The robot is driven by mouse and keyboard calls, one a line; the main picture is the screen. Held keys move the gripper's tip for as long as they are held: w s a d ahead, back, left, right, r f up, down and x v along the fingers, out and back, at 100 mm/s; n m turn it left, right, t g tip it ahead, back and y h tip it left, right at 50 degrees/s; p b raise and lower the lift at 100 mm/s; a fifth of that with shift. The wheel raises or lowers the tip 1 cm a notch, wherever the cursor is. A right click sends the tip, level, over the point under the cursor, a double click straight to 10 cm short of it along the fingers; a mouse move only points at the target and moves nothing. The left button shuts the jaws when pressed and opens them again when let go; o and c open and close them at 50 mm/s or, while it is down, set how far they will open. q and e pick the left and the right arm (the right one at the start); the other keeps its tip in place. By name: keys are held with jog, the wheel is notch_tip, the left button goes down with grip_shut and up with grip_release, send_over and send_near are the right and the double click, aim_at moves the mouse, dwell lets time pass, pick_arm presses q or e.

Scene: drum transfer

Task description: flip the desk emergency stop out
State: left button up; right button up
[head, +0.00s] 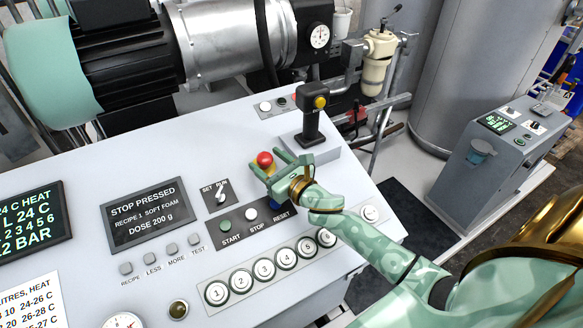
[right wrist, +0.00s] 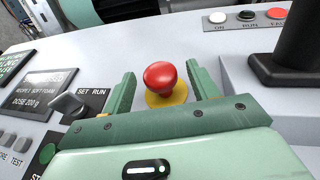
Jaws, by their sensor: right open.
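The emergency stop is a red mushroom button (head: 265,159) on a yellow base, on the sloping grey desk panel. It also shows in the right wrist view (right wrist: 160,76), its yellow collar partly visible below the red head. My right gripper (head: 268,170) is open, with its green fingers on either side of the button. In the right wrist view the red head sits between the two fingers (right wrist: 162,90), with a gap on each side. The desk display (head: 150,213) reads STOP PRESSED. My left gripper is not in view.
A black joystick (head: 311,118) on a grey block stands just behind and right of the button. A SET/RUN switch (head: 220,194) lies to the left. START, STOP and RESET buttons and a row of numbered buttons (head: 265,269) are in front, partly under my right arm.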

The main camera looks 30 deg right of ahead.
jog(key=s, duration=0.4)
jog(key=s+d+b, duration=0.1)
jog(key=s, duration=0.4)
jog(key=s+d+b, duration=0.1)
jog(key=s, duration=0.3)
jog(key=shift+s, duration=0.4)
jog(key=shift+s+d+r, duration=0.1)
jog(key=shift+s+d, duration=0.05)
jog(key=shift+s, duration=0.25)
jog(key=shift+s, duration=0.1)
